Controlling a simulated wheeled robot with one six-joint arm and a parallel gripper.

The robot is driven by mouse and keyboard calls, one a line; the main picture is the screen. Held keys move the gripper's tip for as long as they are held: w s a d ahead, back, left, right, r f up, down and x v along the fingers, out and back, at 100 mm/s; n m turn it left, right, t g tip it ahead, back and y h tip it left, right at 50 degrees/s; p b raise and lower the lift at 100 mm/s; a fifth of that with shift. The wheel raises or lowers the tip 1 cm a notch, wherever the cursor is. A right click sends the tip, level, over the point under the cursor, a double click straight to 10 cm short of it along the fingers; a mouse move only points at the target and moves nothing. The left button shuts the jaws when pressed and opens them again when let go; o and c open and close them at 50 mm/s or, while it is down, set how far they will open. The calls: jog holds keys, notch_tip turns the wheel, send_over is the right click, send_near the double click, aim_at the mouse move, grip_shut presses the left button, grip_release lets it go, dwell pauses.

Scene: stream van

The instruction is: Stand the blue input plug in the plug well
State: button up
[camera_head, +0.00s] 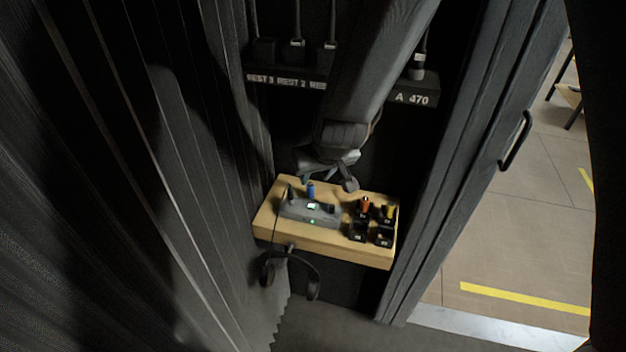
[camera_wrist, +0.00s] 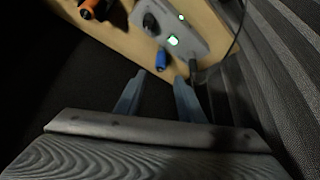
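The blue input plug (camera_head: 310,190) stands at the back edge of a grey box with lit green displays (camera_head: 322,213), on a wooden shelf. In the wrist view the blue plug (camera_wrist: 161,58) shows just beyond my fingertips. My gripper (camera_head: 326,180) is over the back of the shelf. Its two fingers (camera_wrist: 160,76) are spread apart with nothing between them, and the plug appears ahead of the gap. Black wells (camera_head: 358,232) stand at the right of the shelf. The back ones hold an orange plug (camera_head: 365,204) and a yellow plug (camera_head: 388,212); the front ones look empty.
The wooden shelf (camera_head: 325,240) sits between a dark curtain (camera_head: 150,180) on the left and a dark door with a handle (camera_head: 515,142) on the right. A headset (camera_head: 312,275) hangs below its front. A labelled rack (camera_head: 290,80) is behind my arm.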

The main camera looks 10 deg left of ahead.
jog(key=shift+p+v, duration=0.55)
jog(key=shift+v, duration=1.25)
jog(key=shift+d, duration=0.1)
